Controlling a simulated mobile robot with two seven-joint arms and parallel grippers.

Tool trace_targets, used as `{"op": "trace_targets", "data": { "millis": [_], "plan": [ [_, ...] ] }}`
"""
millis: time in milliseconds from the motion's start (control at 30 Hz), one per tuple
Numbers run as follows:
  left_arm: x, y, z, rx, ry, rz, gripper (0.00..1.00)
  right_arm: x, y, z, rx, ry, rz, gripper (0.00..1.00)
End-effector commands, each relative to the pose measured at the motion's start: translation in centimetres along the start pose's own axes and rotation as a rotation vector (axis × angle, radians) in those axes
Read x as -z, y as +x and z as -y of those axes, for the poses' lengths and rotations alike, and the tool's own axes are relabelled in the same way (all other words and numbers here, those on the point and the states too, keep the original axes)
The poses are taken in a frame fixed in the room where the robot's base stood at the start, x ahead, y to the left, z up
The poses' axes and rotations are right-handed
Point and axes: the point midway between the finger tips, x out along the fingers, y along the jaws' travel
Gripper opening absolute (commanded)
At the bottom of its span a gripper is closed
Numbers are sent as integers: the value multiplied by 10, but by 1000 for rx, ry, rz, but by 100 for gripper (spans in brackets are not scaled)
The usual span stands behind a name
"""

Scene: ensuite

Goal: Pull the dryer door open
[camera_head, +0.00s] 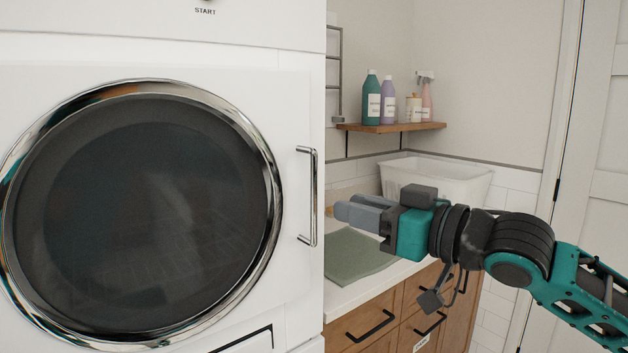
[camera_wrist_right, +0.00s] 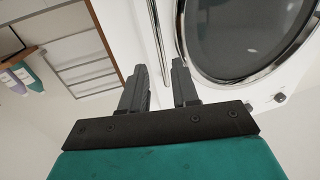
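The white dryer (camera_head: 300,90) fills the left of the head view. Its round door has dark glass (camera_head: 140,210) and a chrome rim, and looks shut. An upright chrome bar handle (camera_head: 314,197) sits right of the rim. My right gripper (camera_head: 345,212) is just right of the handle, pointing left, apart from it. In the right wrist view the fingers (camera_wrist_right: 160,85) are spread with nothing gripped. The handle (camera_wrist_right: 158,40) shows beyond them, in line with the gap, and the door glass (camera_wrist_right: 240,35) is at upper right. My left gripper is not in view.
A wooden cabinet (camera_head: 400,315) with a white counter and green mat (camera_head: 350,256) lies below my right gripper. A white basket (camera_head: 440,178) stands behind it. A wall shelf (camera_head: 392,127) holds several bottles. A white door (camera_head: 600,130) is at far right.

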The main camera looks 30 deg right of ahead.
Motion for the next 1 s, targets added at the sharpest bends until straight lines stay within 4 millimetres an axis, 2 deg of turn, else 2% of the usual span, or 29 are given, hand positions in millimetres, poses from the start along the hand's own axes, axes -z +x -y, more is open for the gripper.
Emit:
{"op": "trace_targets", "data": {
  "millis": [67, 400, 633, 1000],
  "plan": [
    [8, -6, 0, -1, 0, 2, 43, 4, 7, 1, 2, -3, 1, 30],
    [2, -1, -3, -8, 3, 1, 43, 1, 42, 1, 3, -2, -2, 30],
    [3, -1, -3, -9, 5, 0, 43, 1, 60, 0, -1, -6, -1, 30],
    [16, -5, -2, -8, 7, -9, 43, 1, 78, -1, -2, 2, -2, 30]
  ]
}}
